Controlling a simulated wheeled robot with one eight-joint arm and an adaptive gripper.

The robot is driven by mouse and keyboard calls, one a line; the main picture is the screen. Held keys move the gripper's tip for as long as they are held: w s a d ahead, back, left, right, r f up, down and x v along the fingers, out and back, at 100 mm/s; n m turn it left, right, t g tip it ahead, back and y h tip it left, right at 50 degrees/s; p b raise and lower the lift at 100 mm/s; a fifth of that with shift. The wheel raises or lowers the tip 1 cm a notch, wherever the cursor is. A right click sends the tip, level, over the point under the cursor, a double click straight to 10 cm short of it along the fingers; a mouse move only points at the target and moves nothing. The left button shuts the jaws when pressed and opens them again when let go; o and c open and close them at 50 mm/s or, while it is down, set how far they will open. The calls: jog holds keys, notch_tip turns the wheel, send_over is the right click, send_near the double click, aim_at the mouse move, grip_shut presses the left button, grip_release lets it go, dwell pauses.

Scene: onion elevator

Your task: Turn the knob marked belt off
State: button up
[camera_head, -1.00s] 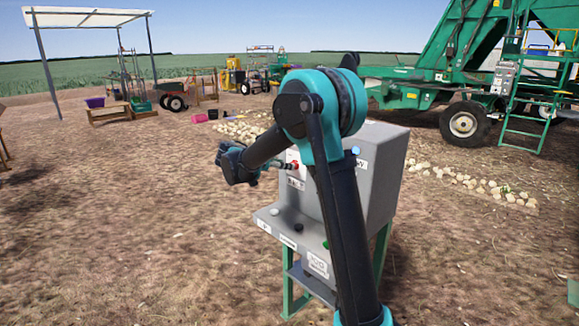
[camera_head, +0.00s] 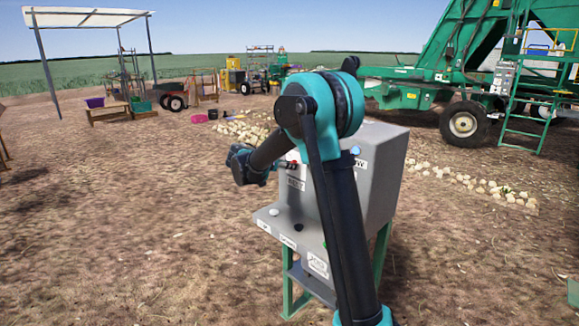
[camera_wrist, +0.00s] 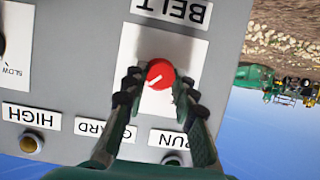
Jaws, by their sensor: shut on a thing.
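The belt knob (camera_wrist: 160,74) is red with a white pointer line and sits on a white plate under a label reading BELT (camera_wrist: 172,10), upside down in the wrist view. My gripper (camera_wrist: 158,84) has its two dark fingers on either side of the knob and is shut on it. The pointer line slants in the wrist view. In the head view my gripper (camera_head: 268,172) is at the left front of the grey control box (camera_head: 380,170), and my arm hides much of the panel. The knob is hard to make out there.
Labels HIGH (camera_wrist: 30,115), GUARD and RUN stand near the knob, with a brass-coloured button (camera_wrist: 32,143) by HIGH. A lower shelf (camera_head: 272,219) with buttons juts from the box. A large green machine (camera_head: 440,85) stands behind at right. Open dirt lies to the left.

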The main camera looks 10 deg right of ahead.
grip_shut()
jog(key=shift+w+a+f+n+g+h, duration=0.15)
jog(key=shift+n+g+h, duration=0.7)
jog(key=shift+n, duration=1.4)
jog(key=shift+w+a+f+n+g+h, duration=0.15)
jog(key=shift+n+g+h, duration=0.15)
jog(key=shift+n+h, duration=1.5)
jog(key=shift+w+a+f+n+g+h, duration=0.15)
jog(key=shift+n+g+h, duration=0.45)
jog(key=shift+n, duration=2.05)
jog(key=shift+s+d, duration=0.1)
jog(key=o, duration=1)
grip_release()
jog(key=v, duration=1.2)
